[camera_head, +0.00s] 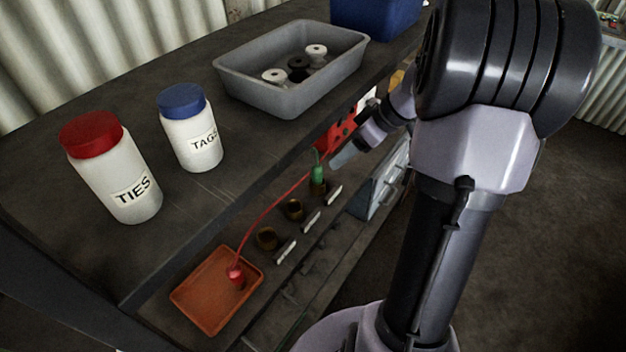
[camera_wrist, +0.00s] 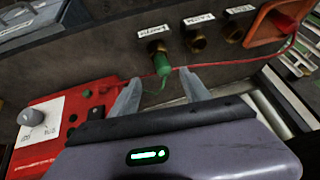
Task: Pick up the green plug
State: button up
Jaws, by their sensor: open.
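The green plug (camera_head: 318,174) is at the end socket of a row of brass sockets, at the end nearest my gripper. In the wrist view the green plug (camera_wrist: 162,66) sticks out from its brass socket (camera_wrist: 156,46), under a white label, with a thin green lead below it. My gripper (camera_head: 337,160) is beside the plug in the head view. In the wrist view my gripper (camera_wrist: 158,84) has its two fingers apart and empty, with the plug between and just beyond the tips. How deep the plug sits in the socket I cannot tell.
A red cable runs past the plug to a red plug (camera_head: 236,277) in an orange tray (camera_head: 185,297). A red box with a dial (camera_wrist: 85,100) is at left. Above, the bench holds a grey bin (camera_head: 250,85), a TIES jar (camera_head: 120,180) and a TAGS jar (camera_head: 195,145).

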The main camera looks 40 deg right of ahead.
aim_at(321, 168)
jog(key=b+x, duration=0.1)
jog(key=x, duration=0.2)
jog(key=b+x, duration=0.1)
jog(key=x, duration=0.1)
jog(key=b+x, duration=0.1)
jog(key=x, duration=0.2)
jog(key=shift+w+a+r, duration=0.1)
jog(key=shift+w+a, duration=0.4)
jog(key=shift+w, duration=0.05)
jog(key=shift+r, duration=0.15)
jog(key=shift+c, duration=0.6)
grip_shut()
